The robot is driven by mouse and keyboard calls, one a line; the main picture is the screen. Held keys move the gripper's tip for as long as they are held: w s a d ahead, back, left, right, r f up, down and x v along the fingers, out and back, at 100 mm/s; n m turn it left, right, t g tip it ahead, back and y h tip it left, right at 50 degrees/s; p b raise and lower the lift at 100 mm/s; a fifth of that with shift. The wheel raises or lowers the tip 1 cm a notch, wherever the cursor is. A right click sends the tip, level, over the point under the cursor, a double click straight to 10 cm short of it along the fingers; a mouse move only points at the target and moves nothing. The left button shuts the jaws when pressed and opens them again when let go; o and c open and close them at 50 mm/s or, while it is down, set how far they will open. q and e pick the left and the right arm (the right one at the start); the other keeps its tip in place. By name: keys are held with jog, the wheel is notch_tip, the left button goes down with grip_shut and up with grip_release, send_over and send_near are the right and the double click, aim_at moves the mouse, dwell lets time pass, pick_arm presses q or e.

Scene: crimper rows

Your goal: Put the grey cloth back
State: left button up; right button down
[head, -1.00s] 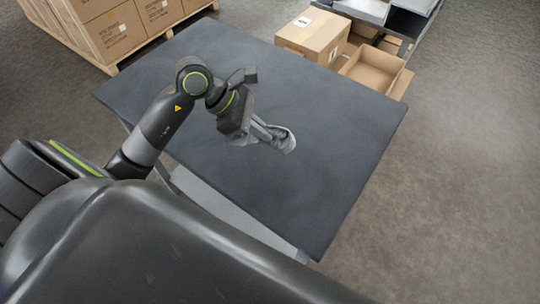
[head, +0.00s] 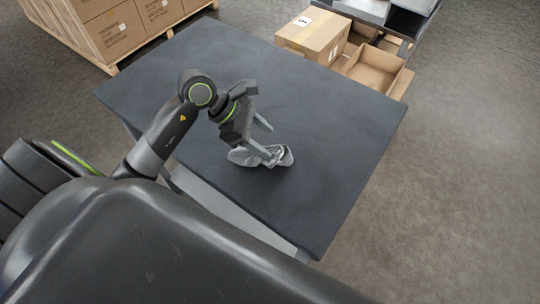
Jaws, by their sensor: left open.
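The grey cloth (head: 284,157) lies crumpled on the dark table (head: 330,110), near its middle. My left gripper (head: 271,146) is open above the cloth, with its two fingers spread apart. The nearer finger overlaps the cloth in the picture; I cannot tell whether it touches it. Part of the cloth is hidden behind that finger. My right gripper is not in view.
The tabletop around the cloth is bare. Beyond its far edge stand a closed cardboard box (head: 312,36) and an open, empty one (head: 374,69). Stacked cartons (head: 115,28) on a pallet stand at the far left. Open floor (head: 460,180) lies to the right.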

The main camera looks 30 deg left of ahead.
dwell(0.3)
pick_arm(q)
jog(key=p+v, duration=0.2)
jog(key=v, duration=1.5)
jog(key=shift+a+r, duration=0.1)
jog(key=shift+r, duration=0.05)
dwell(0.7)
